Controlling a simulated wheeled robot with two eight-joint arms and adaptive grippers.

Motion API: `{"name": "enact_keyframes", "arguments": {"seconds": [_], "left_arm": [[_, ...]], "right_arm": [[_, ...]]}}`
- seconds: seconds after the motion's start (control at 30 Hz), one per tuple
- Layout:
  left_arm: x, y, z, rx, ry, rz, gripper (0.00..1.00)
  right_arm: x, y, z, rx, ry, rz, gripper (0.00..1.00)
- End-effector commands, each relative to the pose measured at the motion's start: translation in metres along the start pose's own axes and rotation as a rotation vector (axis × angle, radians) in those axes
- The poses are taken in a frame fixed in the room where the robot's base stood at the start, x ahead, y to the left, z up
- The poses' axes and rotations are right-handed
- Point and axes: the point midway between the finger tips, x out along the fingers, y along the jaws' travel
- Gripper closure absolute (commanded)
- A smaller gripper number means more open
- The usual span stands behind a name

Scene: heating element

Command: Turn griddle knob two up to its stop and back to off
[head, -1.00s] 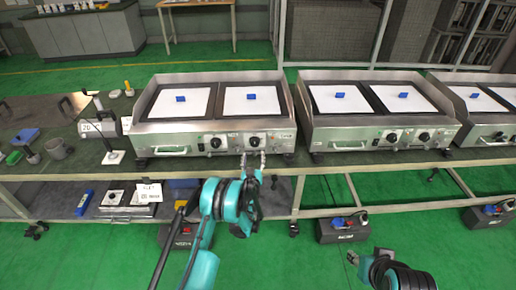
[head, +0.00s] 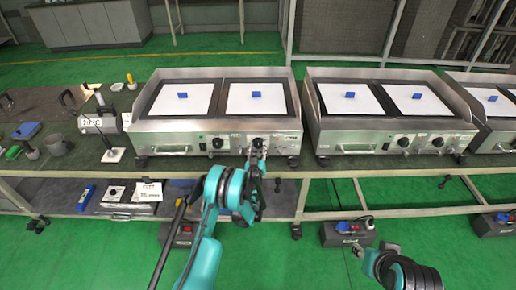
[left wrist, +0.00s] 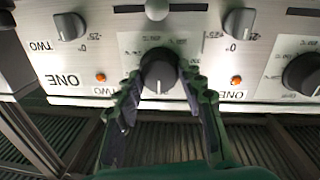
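The nearest griddle (head: 175,141) has a steel front with two dark round knobs, a left knob (head: 217,143) and a right knob (head: 258,143). My left gripper (head: 256,160) is at the right knob. In the left wrist view a dark knob (left wrist: 158,70) sits between the two toothed fingers of my left gripper (left wrist: 161,88). The fingers are apart, with a narrow gap showing on each side of the knob. A white mark on the knob points down in that picture.
Small silver knobs (left wrist: 70,27) (left wrist: 238,24) and orange lamps (left wrist: 100,77) (left wrist: 236,80) flank the dark knob. A second griddle (head: 350,145) stands to the right on the same bench. A lower shelf (head: 60,205) holds boxes.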

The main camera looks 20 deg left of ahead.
Motion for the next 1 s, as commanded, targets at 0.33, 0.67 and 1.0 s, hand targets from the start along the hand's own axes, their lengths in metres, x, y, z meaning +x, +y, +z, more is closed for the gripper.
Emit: {"name": "enact_keyframes", "arguments": {"seconds": [0.33,0.67,1.0], "left_arm": [[0.0004,-0.0001,-0.0001,0.012,-0.001,-0.001,0.91],[0.0006,0.0001,-0.0006,0.159,-0.014,-0.003,0.91],[0.0007,0.0012,-0.0015,0.464,-0.039,-0.008,0.91]], "right_arm": [[0.0000,0.0000,-0.0001,0.000,0.000,0.000,0.62],[0.0000,0.0000,-0.0001,0.000,0.000,0.000,0.62],[-0.0001,0.0000,-0.0002,0.000,0.000,0.000,0.62]]}}
